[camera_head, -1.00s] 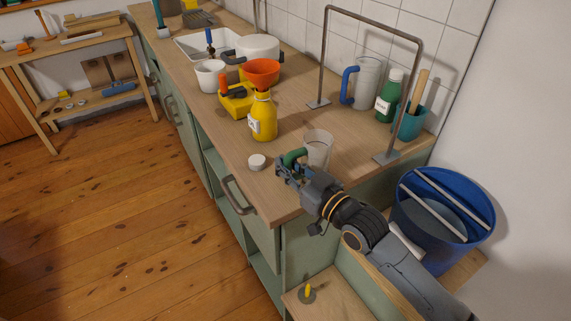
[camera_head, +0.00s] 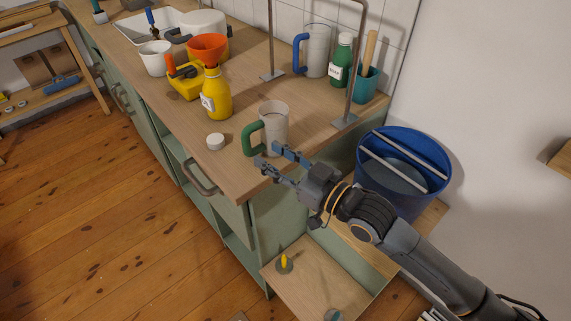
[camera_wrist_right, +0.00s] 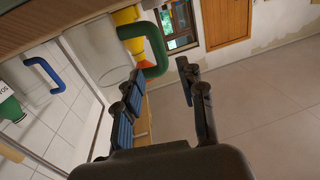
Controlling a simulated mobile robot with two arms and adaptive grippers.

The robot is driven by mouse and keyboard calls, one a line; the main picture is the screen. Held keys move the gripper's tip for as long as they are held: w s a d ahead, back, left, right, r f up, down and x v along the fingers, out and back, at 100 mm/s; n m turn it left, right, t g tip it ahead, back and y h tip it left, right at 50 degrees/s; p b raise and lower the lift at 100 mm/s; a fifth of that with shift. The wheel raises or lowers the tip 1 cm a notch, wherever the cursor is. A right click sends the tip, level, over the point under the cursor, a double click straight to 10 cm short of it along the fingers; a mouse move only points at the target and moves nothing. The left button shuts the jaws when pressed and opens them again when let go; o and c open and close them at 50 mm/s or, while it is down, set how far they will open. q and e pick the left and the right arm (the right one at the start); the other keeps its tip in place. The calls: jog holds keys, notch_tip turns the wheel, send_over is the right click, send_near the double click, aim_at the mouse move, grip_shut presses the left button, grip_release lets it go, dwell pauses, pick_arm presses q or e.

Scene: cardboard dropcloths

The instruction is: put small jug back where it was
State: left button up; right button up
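The small jug (camera_head: 275,124) is clear-walled with a green handle (camera_head: 252,139). It stands upright on the wooden counter near its front right corner, handle toward the front left. In the right wrist view the jug (camera_wrist_right: 97,50) and its green handle show just beyond my fingers. My right gripper (camera_head: 268,154) is open and empty, in front of the jug at the counter edge. Its fingers look apart from the handle in the right wrist view (camera_wrist_right: 161,69). A larger jug with a blue handle (camera_head: 317,50) stands farther back near the wall. My left gripper is not in view.
A white cap (camera_head: 215,142) and a yellow bottle (camera_head: 215,98) with an orange funnel (camera_head: 207,46) stand left of the jug. A metal frame (camera_head: 346,121) stands behind it, near a green bottle (camera_head: 341,62). A blue bucket (camera_head: 370,190) sits beside the counter's end.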

jog(key=shift+v, duration=1.65)
